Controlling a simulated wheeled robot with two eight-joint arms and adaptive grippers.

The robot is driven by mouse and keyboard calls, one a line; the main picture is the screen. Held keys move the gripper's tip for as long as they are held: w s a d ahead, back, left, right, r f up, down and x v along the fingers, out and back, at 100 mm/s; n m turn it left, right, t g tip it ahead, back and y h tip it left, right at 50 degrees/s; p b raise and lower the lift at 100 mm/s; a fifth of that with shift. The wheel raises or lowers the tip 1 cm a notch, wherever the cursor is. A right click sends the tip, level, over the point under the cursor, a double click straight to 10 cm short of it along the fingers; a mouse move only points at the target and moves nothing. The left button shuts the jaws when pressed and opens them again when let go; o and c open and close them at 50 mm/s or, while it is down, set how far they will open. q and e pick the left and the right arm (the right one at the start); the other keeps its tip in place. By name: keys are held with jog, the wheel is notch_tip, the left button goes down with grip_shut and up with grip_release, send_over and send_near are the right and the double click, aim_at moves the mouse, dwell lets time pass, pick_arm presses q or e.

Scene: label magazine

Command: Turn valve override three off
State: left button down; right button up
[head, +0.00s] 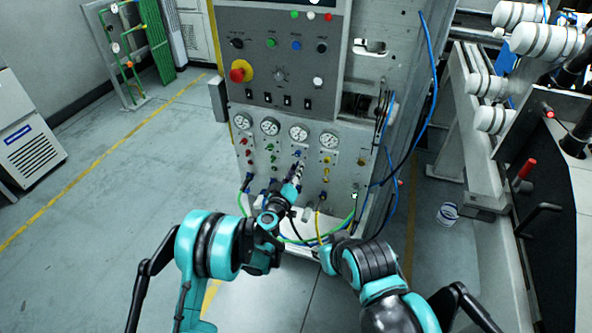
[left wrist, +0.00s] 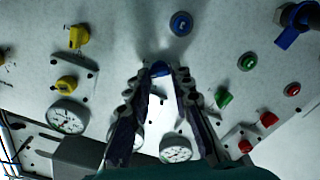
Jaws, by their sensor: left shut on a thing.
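The valve panel (head: 343,150) is the lower front of a grey cabinet, with gauges above coloured knobs and handles in columns. My left gripper (head: 298,167) reaches the third column, under the third gauge (head: 299,133). In the left wrist view, its fingers (left wrist: 160,80) are closed in around a small blue valve handle (left wrist: 161,69), mostly hidden between the fingertips. Another blue knob (left wrist: 181,23) sits beyond them. I cannot read any valve labels or tell the handle's angle. My right arm is folded low in front of the cabinet; I cannot make out its gripper.
Blue and green hoses (head: 388,215) hang around the panel's lower right. A red emergency button (head: 238,74) is above. Open floor (head: 130,190) lies to the left.

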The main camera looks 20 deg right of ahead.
pick_arm(q)
jog(key=n, duration=1)
jog(key=shift+a+f, duration=0.1)
jog(key=shift+f, duration=0.05)
jog(key=shift+n, duration=0.3)
jog(key=c, duration=1.3)
grip_release()
jog(key=shift+c, duration=0.2)
jog(key=v, duration=0.7)
jog(key=shift+a, duration=0.15)
